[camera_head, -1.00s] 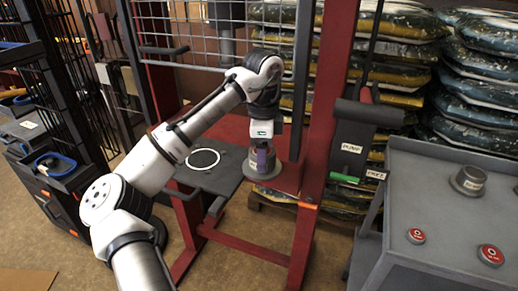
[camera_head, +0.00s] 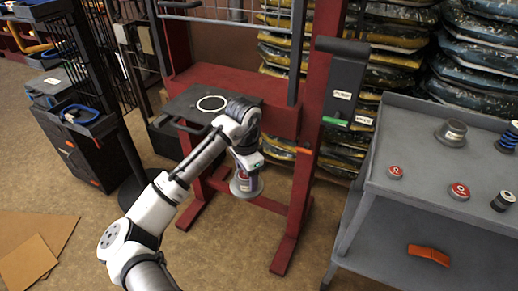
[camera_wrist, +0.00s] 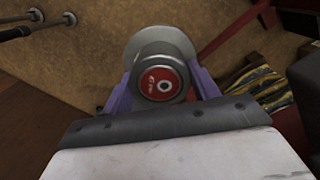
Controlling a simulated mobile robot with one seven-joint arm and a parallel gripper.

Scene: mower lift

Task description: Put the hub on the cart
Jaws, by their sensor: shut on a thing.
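My gripper (camera_head: 246,172) is shut on a grey flanged hub (camera_head: 242,188), with the flange facing down. In the wrist view, the purple fingers (camera_wrist: 160,98) sit on either side of the hub (camera_wrist: 166,42), which has a red label with a central hole on its end. The hub hangs in the air in front of the red lift frame, clear of the floor. The grey cart (camera_head: 415,150) stands to the right, apart from my gripper. A similar grey hub (camera_head: 452,132) stands on its top.
The cart top also carries red discs (camera_head: 458,191), a black cylinder (camera_head: 503,201) and a dark coil (camera_head: 508,137). An orange object (camera_head: 429,254) lies on its lower shelf. A red upright (camera_head: 315,130) with a black control box (camera_head: 343,92) stands between gripper and cart.

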